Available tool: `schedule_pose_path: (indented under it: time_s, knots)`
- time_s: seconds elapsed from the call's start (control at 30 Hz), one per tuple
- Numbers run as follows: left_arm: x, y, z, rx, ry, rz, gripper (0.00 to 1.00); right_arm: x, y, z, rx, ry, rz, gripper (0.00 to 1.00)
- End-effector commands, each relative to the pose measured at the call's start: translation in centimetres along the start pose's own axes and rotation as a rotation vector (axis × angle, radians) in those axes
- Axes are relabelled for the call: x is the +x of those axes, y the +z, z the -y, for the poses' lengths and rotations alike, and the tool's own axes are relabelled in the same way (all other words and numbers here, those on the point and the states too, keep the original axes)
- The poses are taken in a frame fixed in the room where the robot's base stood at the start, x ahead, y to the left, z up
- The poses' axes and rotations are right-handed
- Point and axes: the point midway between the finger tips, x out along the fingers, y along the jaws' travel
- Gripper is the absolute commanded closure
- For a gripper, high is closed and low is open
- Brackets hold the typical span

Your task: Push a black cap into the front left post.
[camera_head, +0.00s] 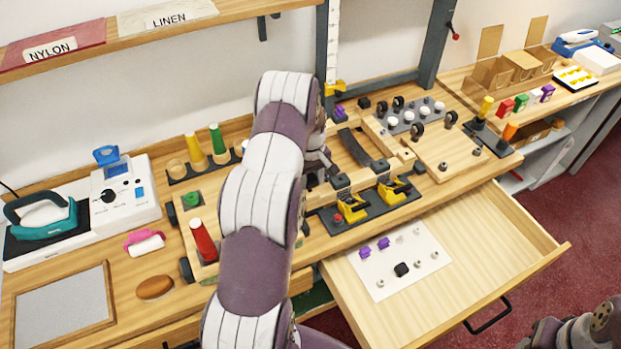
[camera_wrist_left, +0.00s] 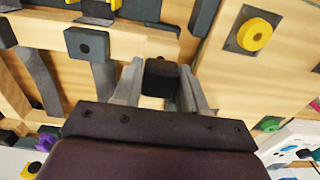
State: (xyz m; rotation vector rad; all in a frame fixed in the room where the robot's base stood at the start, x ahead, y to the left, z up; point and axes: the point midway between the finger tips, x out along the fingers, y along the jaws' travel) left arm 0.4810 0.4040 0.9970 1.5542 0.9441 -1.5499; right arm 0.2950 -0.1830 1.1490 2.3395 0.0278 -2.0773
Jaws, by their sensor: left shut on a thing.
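My left gripper (camera_wrist_left: 160,72) is shut on a black cap (camera_wrist_left: 161,78), a dark block between the two grey fingers in the left wrist view. In the head view my left arm reaches over the bench and the gripper (camera_head: 320,165) is mostly hidden behind it, at the wooden frame with dark strips (camera_head: 353,147). Dark blocks (camera_head: 340,181) stand along this frame's front edge; one with a round hole (camera_wrist_left: 87,43) shows left of the gripper in the wrist view. I cannot tell which is the front left post. Only part of my right arm shows.
An open drawer (camera_head: 500,235) juts out at the front, holding a white sheet (camera_head: 372,281) with another black block (camera_head: 401,269) and purple pieces. Yellow clamps (camera_head: 352,207) stand on a dark tray near the bench edge.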

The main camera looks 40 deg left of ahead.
Motion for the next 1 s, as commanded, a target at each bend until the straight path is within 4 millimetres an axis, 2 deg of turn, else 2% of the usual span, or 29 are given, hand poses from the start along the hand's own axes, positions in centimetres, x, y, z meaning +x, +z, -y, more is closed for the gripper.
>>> schedule_pose_path:
  time_s: [1.0]
  knots:
    - [1.00,0.08,0.13,0.000,0.000,0.000,0.87,0.70,0.08,0.00,0.000,0.000,0.000,0.57]
